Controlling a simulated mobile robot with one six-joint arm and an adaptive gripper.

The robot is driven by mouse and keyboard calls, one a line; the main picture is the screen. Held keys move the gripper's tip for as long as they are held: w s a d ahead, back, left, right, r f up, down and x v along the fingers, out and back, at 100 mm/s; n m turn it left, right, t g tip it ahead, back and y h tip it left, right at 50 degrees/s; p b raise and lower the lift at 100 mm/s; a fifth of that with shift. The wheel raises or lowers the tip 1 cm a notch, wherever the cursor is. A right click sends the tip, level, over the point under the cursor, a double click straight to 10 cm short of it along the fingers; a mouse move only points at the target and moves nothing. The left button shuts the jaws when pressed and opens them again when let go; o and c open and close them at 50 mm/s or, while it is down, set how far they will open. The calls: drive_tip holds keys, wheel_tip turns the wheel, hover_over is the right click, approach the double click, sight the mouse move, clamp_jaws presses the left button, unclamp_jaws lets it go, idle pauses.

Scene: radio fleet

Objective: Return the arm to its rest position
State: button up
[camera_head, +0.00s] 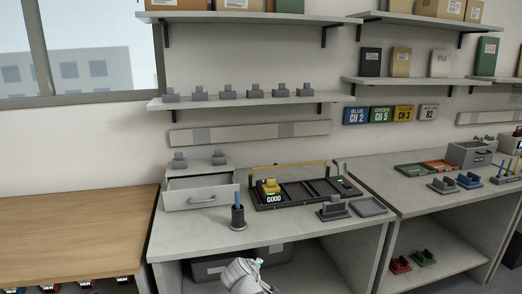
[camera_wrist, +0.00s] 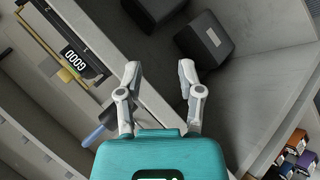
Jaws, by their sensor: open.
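My gripper (camera_wrist: 157,72) is in the wrist view with its two grey fingers spread apart and nothing between them. Part of my arm (camera_head: 243,276) shows at the bottom middle of the head view, in front of the grey workbench (camera_head: 190,236) and below its top. The gripper's fingertips are hard to make out there.
A black rack (camera_head: 328,199) labelled GOOD holds a yellow device (camera_head: 271,186). A dark cup with a blue stick (camera_head: 238,217) stands near the bench's front edge. A drawer unit (camera_head: 200,196) is partly open. Dark bins (camera_wrist: 205,40) sit beneath the bench.

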drive_tip(key=s+d+f+m+g+y, duration=0.1)
drive_tip(key=s+d+f+m+g, duration=0.35)
drive_tip(key=s+d, duration=0.35)
drive_tip(key=s+d+f+m+g+y, duration=0.25)
drive_tip(key=s+d+m+g, duration=0.3)
drive_tip(key=d, duration=0.55)
wheel_tip(320, 180, up, 21)
drive_tip(key=p, duration=2)
drive_tip(key=shift+w+f+h+p, duration=0.15)
drive_tip(key=shift+w+h+p, duration=0.1)
drive_tip(key=shift+h+p, duration=0.1)
